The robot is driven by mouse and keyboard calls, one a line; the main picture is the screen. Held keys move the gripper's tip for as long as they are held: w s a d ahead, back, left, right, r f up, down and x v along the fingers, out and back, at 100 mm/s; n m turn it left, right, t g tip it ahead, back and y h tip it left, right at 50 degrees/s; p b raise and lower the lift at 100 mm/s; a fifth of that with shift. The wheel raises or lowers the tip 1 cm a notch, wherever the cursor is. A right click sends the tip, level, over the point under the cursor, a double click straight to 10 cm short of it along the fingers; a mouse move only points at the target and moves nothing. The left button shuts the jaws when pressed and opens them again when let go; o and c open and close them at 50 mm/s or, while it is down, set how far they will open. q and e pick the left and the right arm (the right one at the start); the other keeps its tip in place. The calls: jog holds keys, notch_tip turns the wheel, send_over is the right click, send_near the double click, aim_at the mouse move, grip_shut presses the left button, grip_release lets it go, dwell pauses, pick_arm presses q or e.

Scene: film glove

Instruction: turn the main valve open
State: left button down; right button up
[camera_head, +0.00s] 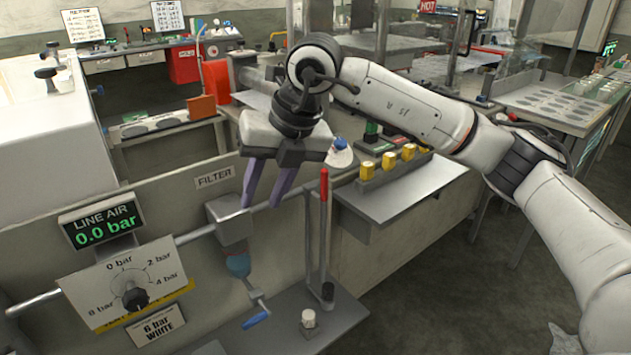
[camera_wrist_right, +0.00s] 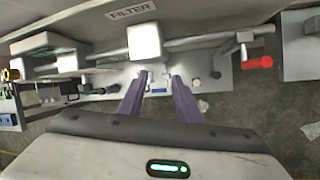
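An upright lever with a red grip (camera_head: 324,187) stands on the pipe line right of the filter. A red handle (camera_wrist_right: 257,62) shows at the right in the right wrist view. No label shows which part is the main valve. The filter (camera_head: 231,222) is a grey block with a blue bowl and a blue lever (camera_head: 256,319) below. The line air display (camera_head: 103,221) reads 0.0 bar. My right gripper (camera_head: 263,203) is open and empty, its two purple fingers apart above the filter, left of the red grip; they also show in the right wrist view (camera_wrist_right: 160,79). My left gripper is not in view.
A dial plate (camera_head: 165,267) with a black knob is at the left. A small pale knob (camera_head: 308,319) stands on the grey shelf (camera_head: 345,335). Behind is a ledge with several yellow blocks (camera_head: 390,161). Floor (camera_head: 440,255) is open at the right.

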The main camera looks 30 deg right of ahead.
aim_at(325, 176)
jog(key=d+r+m+h, duration=0.3)
jog(key=d+r+h, duration=0.15)
jog(key=d, duration=0.85)
jog(key=x, duration=0.9)
jog(key=shift+s+f+p, duration=0.1)
jog(key=shift+f+p, duration=0.25)
jog(key=shift+f, duration=0.1)
jog(key=shift+a, duration=0.1)
grip_shut()
